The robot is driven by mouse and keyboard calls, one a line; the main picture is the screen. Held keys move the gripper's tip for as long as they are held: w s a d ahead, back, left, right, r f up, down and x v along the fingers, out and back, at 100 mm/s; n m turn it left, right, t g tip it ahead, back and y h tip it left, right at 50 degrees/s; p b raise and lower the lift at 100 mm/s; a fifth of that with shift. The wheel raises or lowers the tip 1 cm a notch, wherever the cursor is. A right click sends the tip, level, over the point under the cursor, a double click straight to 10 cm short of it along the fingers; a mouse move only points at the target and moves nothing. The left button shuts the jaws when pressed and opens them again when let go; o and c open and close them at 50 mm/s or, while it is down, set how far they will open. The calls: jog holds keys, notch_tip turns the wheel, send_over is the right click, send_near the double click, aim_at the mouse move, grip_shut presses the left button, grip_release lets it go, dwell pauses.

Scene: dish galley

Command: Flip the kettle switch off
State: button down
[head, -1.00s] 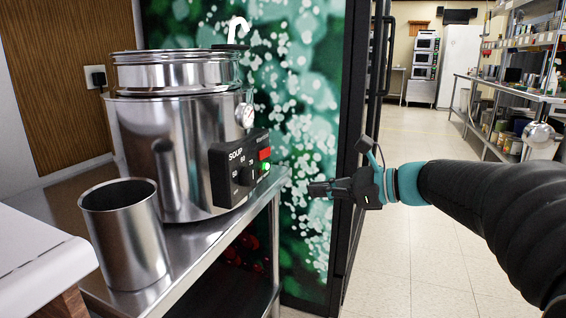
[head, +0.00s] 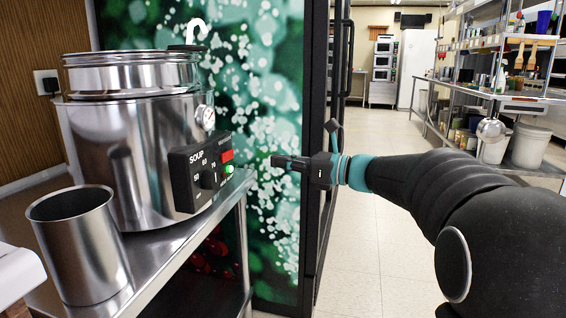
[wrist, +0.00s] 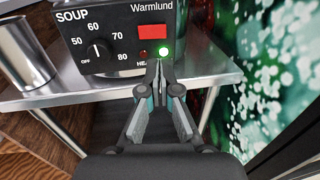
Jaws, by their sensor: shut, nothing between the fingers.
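The kettle (head: 140,150) is a round steel soup warmer on a metal counter. Its black control box (head: 182,190) carries a dial (wrist: 99,48), a red switch (head: 226,155) and a lit green lamp (head: 228,169). The red switch also shows in the wrist view (wrist: 152,32), with the green lamp (wrist: 164,51) just below and right of it. My gripper (head: 274,161) is shut and empty, right of the control box at about switch height, with a gap between. In the wrist view, its fingertips (wrist: 159,65) appear just below the lamp. I cannot tell which way the switch is tipped.
A steel cylinder (head: 82,250) stands on the counter (head: 165,275) left of the control box. A ladle handle (head: 196,30) rises from the kettle. A dark-framed cabinet with a green patterned panel (head: 262,100) stands behind my gripper.

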aim_at(231, 154)
jog(key=x, duration=1)
jog(key=shift+w+a, duration=0.15)
jog(key=shift+a, duration=0.15)
